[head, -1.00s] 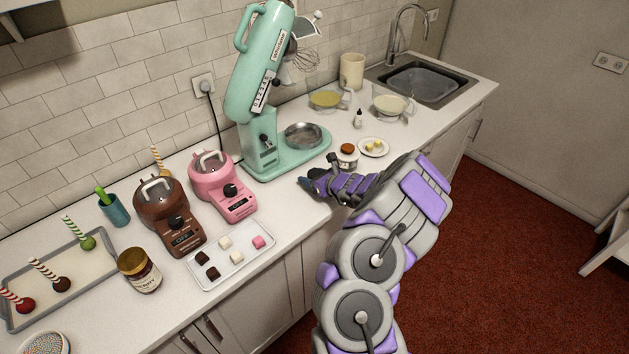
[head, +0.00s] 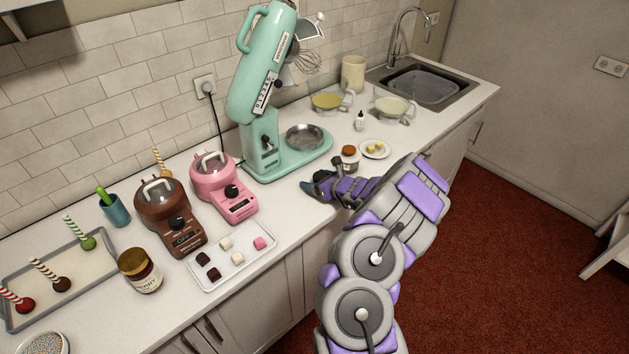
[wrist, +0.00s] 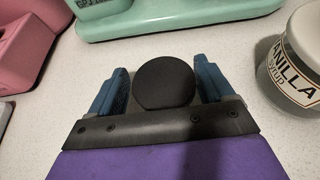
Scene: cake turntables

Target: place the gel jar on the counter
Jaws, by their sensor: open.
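My gripper (wrist: 164,84) is low over the counter (head: 290,206), in front of the green mixer. In the wrist view its two blue fingers stand apart on either side of a round, flat black top (wrist: 165,82). This looks like a jar lid seen from above, perhaps the gel jar's; no label shows. Narrow gaps separate it from the fingers, and the jar's body is hidden below. In the head view I cannot make this jar out behind my gripper (head: 314,188).
A vanilla syrup jar (wrist: 294,62) stands close right of my gripper; the head view shows it too (head: 349,158). The green mixer (head: 285,158) is behind and the pink machine (head: 225,190) to the left. Clear counter lies between the pink machine and my gripper.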

